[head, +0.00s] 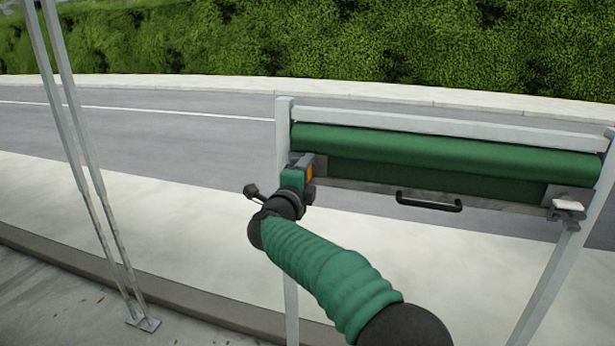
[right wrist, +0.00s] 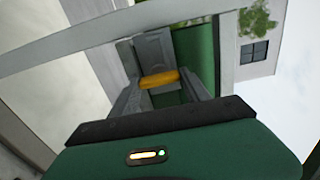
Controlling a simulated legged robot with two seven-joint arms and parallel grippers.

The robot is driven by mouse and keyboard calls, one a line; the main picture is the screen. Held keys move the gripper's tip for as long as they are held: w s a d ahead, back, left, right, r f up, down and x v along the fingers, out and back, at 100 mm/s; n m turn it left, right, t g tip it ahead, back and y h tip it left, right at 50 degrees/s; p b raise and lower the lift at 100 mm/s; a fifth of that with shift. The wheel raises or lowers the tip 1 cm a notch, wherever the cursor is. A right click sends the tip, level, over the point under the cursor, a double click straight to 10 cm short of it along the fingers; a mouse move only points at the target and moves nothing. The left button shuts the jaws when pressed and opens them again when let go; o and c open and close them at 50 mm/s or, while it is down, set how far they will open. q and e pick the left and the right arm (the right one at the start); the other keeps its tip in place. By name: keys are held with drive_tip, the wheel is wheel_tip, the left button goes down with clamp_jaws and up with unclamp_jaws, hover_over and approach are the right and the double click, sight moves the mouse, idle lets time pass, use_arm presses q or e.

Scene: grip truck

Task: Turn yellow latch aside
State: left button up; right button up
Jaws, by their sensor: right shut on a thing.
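The yellow latch (head: 309,171) sits at the left end of the green rolled cover (head: 450,148), on a grey bracket at the left post. In the right wrist view the latch (right wrist: 160,79) is a short yellow bar lying across the space between my fingers. My right gripper (head: 312,165) is at the latch, and it shows in the right wrist view too (right wrist: 163,88). Its jaws are shut on the latch. The gripper body hides part of the latch in the head view. My left gripper is not in view.
A black handle (head: 428,201) hangs on the bar below the cover. A white-tipped latch (head: 567,206) sits at the right end. Metal posts (head: 284,125) frame the cover. Thin poles (head: 85,170) stand at left. Pavement, road and hedge lie beyond.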

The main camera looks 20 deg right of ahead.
drive_tip(key=shift+a+f, duration=0.1)
drive_tip(key=shift+f, duration=0.3)
drive_tip(key=o, duration=1.2)
drive_tip(key=shift+o, duration=0.9)
drive_tip(key=shift+r, duration=0.2)
drive_tip(key=b+v, duration=0.3)
drive_tip(key=v, duration=1.3)
drive_tip(key=shift+s+a, duration=0.25)
drive_tip(key=shift+w+f, duration=0.1)
